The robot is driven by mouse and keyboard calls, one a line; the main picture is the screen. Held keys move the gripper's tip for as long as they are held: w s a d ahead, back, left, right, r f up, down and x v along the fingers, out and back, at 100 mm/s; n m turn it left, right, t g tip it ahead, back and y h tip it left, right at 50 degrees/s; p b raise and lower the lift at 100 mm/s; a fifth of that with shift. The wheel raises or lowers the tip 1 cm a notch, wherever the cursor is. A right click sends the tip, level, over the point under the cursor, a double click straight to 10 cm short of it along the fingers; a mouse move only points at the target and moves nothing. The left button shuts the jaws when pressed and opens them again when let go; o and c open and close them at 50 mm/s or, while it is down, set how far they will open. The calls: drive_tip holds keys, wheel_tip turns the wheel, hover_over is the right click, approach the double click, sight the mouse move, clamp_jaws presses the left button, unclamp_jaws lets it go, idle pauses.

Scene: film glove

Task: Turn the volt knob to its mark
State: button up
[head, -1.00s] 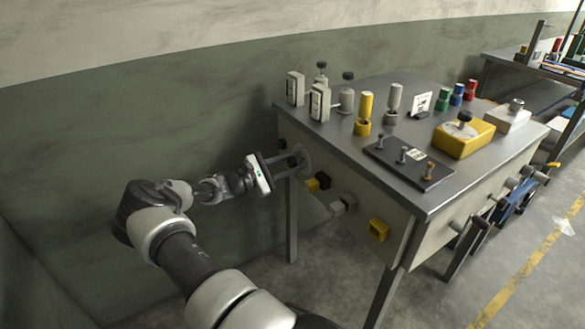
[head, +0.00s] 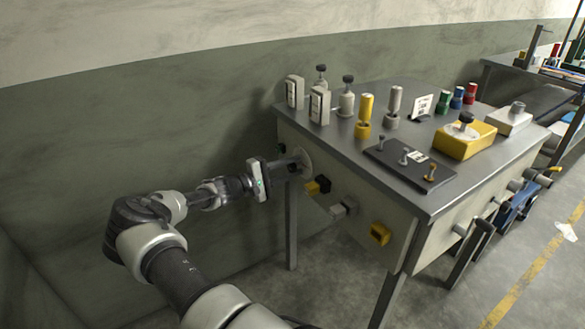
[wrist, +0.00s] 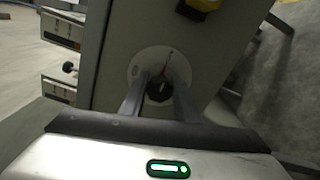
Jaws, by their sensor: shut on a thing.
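The volt knob (wrist: 158,90) is a small dark knob with a pale pointer line. It sits on a round pale dial plate (wrist: 160,62) on the table's end panel. A red mark (wrist: 166,62) shows on the plate, above the knob in the wrist view. My gripper (wrist: 160,86) is shut on the knob, one finger on each side. In the head view my gripper (head: 291,167) reaches the panel from the left, at the dial plate (head: 302,159); there the fingers hide most of the knob.
A yellow-and-black fitting (head: 318,186), a grey one (head: 343,206) and a yellow socket (head: 379,233) stick out of the same panel, right of the dial. The tabletop (head: 330,135) carries several posts and boxes. Open floor and wall lie left.

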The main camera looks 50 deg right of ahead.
idle(0.4)
drive_tip(key=o, duration=1)
drive_tip(key=shift+o, duration=0.2)
drive_tip(key=p+v, duration=0.2)
drive_tip(key=v, duration=1.5)
drive_tip(key=shift+a+p, duration=0.25)
drive_tip(key=shift+p, duration=0.1)
